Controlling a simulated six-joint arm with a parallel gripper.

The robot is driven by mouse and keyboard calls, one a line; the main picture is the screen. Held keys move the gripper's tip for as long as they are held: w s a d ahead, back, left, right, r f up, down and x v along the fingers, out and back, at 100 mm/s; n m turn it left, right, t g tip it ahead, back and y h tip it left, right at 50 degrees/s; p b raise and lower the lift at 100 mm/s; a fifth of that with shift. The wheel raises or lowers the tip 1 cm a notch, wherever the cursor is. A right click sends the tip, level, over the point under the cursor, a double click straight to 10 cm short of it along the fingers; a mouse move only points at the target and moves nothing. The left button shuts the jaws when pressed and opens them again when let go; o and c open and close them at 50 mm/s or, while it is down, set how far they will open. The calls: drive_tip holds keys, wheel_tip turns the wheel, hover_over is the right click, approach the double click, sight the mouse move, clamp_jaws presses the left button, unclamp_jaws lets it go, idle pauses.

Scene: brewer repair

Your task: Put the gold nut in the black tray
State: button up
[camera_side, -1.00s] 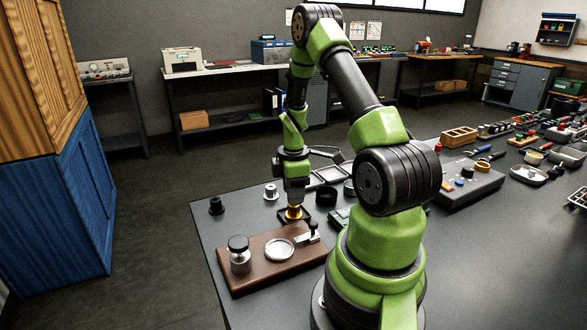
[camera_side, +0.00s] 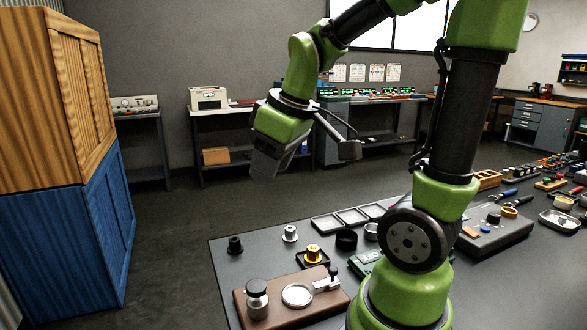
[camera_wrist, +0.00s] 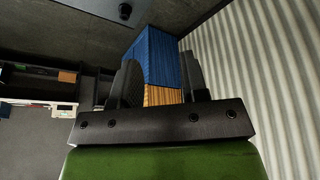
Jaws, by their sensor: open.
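The gold nut (camera_side: 313,254) rests in the small black tray (camera_side: 321,265) behind the wooden board on the table, in the side view. It looks upright and shows a dark hole or core on top. My gripper (camera_side: 266,172) is raised high above and away from the table, to the left of the nut. In the wrist view its two fingers (camera_wrist: 161,80) stand apart with nothing between them. The nut and the tray are not in the wrist view.
A black part (camera_side: 235,245) and a silver part (camera_side: 290,233) stand left of the tray. A blue and wooden cabinet (camera_side: 70,220) stands at left.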

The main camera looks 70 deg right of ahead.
drive_tip(key=s+a+r+m+t+y, duration=0.2)
drive_tip(key=s+a+r+m, duration=0.1)
drive_tip(key=s+a, duration=0.4)
drive_tip(key=shift+a+m+t, duration=0.4)
drive_tip(key=shift+a, duration=0.55)
drive_tip(key=shift+r, duration=0.1)
